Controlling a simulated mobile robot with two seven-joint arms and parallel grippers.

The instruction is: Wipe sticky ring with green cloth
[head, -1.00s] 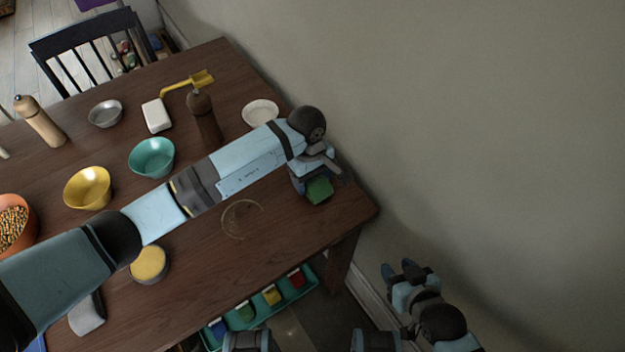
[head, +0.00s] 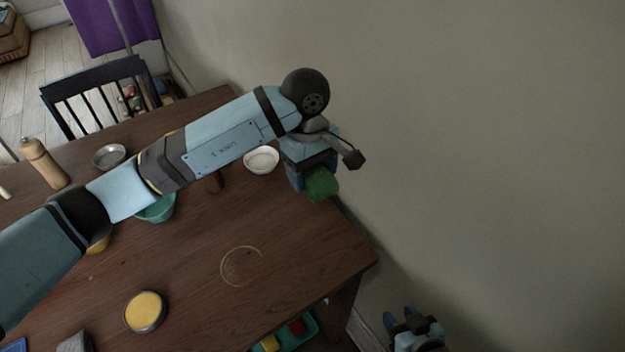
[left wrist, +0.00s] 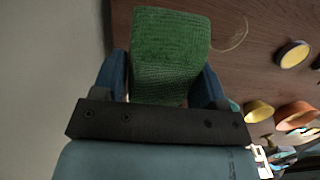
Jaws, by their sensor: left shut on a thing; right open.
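The green cloth (head: 321,184) is held in my left gripper (head: 308,180), above the right part of the table. In the left wrist view the cloth (left wrist: 168,50) fills the space between the two blue fingers. The sticky ring (head: 241,266) is a thin pale yellowish circle on the dark wooden table (head: 200,290), left of and nearer than the cloth. The ring also shows in the left wrist view (left wrist: 236,38), partly hidden by the cloth. My right gripper (head: 410,318) is open and empty, off the table at the lower right.
A yellow-topped round tin (head: 145,311) stands left of the ring. A white dish (head: 262,159) is near the back edge. The wall (head: 480,140) borders the table's right side.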

